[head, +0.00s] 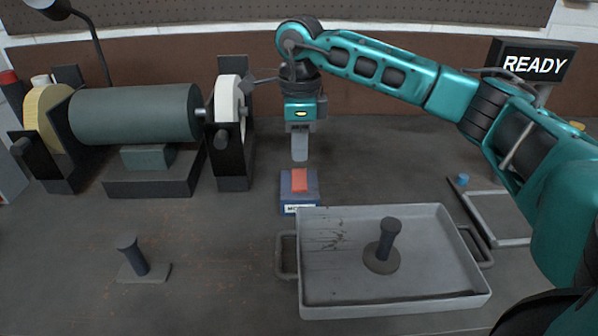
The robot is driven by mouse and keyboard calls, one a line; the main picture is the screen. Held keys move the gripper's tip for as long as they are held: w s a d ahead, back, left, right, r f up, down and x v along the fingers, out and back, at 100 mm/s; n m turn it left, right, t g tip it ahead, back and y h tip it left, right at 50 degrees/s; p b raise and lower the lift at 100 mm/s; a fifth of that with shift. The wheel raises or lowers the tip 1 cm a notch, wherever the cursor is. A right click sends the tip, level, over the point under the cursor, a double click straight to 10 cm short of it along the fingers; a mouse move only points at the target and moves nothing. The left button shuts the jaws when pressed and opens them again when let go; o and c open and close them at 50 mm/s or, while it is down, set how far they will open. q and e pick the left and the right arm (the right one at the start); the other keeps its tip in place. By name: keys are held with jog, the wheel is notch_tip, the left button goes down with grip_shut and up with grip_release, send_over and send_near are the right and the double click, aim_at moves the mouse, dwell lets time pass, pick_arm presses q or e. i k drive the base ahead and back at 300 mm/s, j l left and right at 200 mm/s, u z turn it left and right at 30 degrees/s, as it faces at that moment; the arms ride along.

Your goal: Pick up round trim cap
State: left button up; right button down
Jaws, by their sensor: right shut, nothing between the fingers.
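The round trim cap (381,262) appears to be the dark piece with a disc base and an upright stem. My right gripper (300,158) points down, shut and empty, behind the tray and to the left of the cap. It is above a red block on a blue box (288,191), apart from the cap. A similar dark piece with a square base (152,274) stands on the bench to the left of the tray. My left gripper is out of view.
A bench grinder (135,115) with a white wheel (228,98) stands at the back left. The tray has raised walls and side handles. A light metal frame (497,213) with a small blue piece (462,179) lies at the right. The front-left bench is mostly clear.

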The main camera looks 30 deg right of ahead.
aim_at(380, 257)
jog(key=k, duration=1)
